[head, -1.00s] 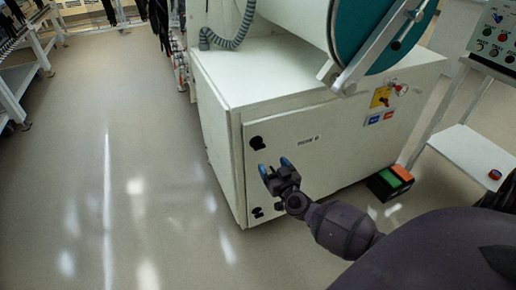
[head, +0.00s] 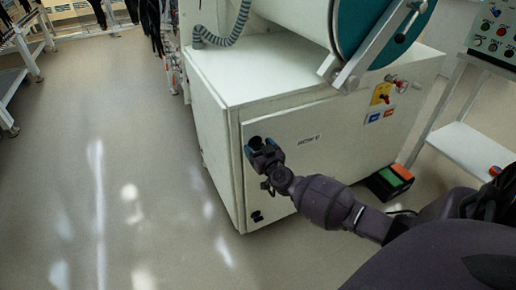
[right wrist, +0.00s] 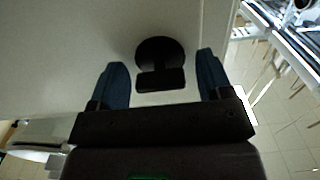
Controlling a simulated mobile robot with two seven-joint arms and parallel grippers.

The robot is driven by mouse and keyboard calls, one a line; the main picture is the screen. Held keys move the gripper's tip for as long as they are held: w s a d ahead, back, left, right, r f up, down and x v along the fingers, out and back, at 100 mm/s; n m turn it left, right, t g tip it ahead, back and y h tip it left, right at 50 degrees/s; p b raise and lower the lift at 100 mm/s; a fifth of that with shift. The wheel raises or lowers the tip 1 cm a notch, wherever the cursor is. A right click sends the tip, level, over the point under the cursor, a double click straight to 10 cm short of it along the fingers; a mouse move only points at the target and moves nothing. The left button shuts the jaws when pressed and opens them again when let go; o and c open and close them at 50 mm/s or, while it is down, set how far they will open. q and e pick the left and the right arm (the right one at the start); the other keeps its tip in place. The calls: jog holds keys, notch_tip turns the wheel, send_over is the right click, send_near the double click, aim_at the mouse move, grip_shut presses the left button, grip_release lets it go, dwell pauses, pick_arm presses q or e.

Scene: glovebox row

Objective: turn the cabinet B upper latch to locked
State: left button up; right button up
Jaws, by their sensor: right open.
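The cabinet (head: 310,165) is a white box with a small label on its front door. Its upper latch is a black round base with a short bar handle; it shows in the right wrist view (right wrist: 160,65) between my fingertips. In the head view the latch (head: 256,142) is mostly hidden by my right gripper (head: 263,147). The right gripper is open, with one blue fingertip (right wrist: 115,80) and the other (right wrist: 207,72) on either side of the latch handle. I see gaps between handle and fingers. My left gripper is not in view.
A lower black latch (head: 257,216) is on the same door. A yellow and red switch (head: 382,95) sits at the right of the front. A pedal with green and orange pads (head: 390,180) is on the floor at right. Floor at left is clear.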

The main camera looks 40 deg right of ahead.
jog(key=c, duration=0.9)
